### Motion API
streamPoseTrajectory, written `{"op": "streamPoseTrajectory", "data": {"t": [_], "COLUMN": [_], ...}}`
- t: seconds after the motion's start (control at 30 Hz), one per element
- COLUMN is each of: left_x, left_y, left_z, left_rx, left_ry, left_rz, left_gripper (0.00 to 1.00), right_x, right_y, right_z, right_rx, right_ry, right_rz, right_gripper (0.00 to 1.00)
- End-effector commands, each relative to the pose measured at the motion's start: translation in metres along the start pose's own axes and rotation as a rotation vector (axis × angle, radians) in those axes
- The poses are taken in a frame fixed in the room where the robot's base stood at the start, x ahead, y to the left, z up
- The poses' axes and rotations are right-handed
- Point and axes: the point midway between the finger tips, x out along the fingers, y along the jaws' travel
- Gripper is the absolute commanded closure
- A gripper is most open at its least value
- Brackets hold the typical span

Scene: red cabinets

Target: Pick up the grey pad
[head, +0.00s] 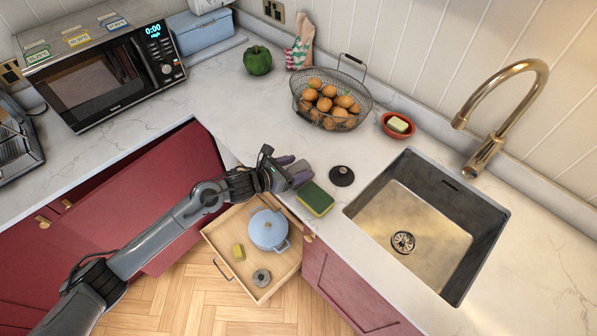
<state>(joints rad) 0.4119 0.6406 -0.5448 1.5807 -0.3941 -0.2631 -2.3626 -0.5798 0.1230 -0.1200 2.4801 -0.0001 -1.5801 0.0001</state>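My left gripper (294,170) reaches in from the left over the counter edge, with purple-tipped fingers. A small greyish patch (298,167) shows between the fingertips. It may be the grey pad, but the gripper hides most of it. I cannot tell whether the fingers are closed on it. A green sponge (316,198) with a yellow edge lies on the counter just right of and below the fingers. My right gripper is not in view.
A dark round lid (341,176) lies between gripper and sink (405,258). Below the arm, an open drawer (225,235) holds a blue pot (269,230), a yellow block (239,252) and a grey lid (261,277). An orange-filled wire basket (303,88) stands behind.

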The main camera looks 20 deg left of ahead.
Motion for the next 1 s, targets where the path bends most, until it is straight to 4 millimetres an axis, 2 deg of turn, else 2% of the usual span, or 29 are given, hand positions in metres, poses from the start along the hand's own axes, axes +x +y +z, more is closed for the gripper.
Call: {"op": "streamPoseTrajectory", "data": {"t": [0.03,0.3,0.33,0.77,0.87,1.0], "left_x": [0.0,0.0,0.0,-0.003,-0.007,-0.016], "left_y": [0.0,0.0,0.0,0.0,0.001,0.001], "left_z": [0.0,0.0,0.0,0.008,0.017,0.039], "left_rx": [0.0,0.0,0.0,0.001,0.003,0.005], "left_ry": [0.0,0.0,-0.001,-0.002,-0.001,-0.004], "left_rz": [0.0,0.0,0.0,-0.001,0.001,0.001], "left_gripper": [0.41,0.83,0.84,0.85,0.85,0.85], "right_x": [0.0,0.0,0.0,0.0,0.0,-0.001], "right_y": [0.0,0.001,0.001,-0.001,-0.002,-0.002], "right_z": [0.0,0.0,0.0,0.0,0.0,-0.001], "right_rx": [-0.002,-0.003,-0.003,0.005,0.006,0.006], "right_ry": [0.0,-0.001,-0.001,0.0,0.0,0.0], "right_rz": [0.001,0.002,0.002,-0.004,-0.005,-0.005], "right_gripper": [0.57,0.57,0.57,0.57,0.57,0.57]}}
